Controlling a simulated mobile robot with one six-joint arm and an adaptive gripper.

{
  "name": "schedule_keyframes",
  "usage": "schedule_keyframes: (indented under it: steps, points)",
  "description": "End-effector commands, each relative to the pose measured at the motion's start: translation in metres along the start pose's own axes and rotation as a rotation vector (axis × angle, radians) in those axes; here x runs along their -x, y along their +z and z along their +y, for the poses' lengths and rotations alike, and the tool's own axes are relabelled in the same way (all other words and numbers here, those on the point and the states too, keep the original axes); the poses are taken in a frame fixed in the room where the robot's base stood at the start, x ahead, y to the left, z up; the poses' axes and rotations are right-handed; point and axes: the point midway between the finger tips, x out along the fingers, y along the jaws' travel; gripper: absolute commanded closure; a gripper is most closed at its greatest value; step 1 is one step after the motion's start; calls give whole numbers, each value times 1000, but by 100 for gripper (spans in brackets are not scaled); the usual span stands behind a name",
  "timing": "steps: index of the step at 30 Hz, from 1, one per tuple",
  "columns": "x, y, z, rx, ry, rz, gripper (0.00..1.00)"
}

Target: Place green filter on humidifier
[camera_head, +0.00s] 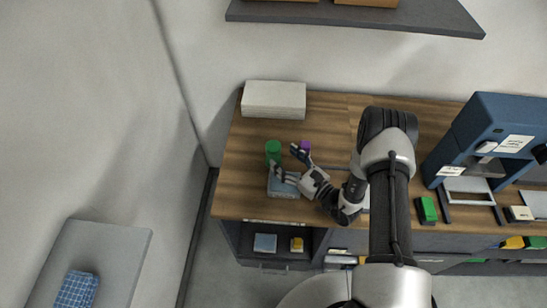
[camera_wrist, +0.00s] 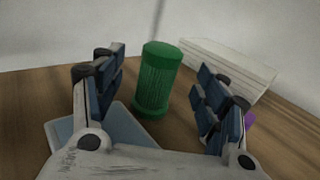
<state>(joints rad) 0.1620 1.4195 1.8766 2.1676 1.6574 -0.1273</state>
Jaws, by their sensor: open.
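The green filter (camera_wrist: 157,80) is an upright green cylinder. In the head view the green filter (camera_head: 273,149) is at the left part of the wooden counter, at the far edge of a light blue-grey box. My gripper (camera_head: 284,163) is just in front of it, above the box. In the wrist view my gripper (camera_wrist: 160,95) has its fingers spread wide, with the filter beyond and between them, and I see no contact. The blue-grey box (camera_wrist: 118,130) lies below the left finger; I cannot tell whether it is the humidifier or whether the filter stands on it.
A white stacked block (camera_head: 274,98) stands behind on the wooden counter (camera_head: 240,195). A small purple object (camera_head: 306,145) is right of the filter. A blue machine (camera_head: 490,135) and a green block (camera_head: 426,209) are at the right. A shelf (camera_head: 430,18) hangs above.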

Motion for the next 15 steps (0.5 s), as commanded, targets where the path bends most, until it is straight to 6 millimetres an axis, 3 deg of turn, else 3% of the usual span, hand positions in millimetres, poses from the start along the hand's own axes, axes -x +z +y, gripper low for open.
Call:
schedule_keyframes:
  steps: [7,15]
  points:
    - [-37,-1,-1,3,3,-1,33]
    - [-44,0,-2,0,1,-1,33]
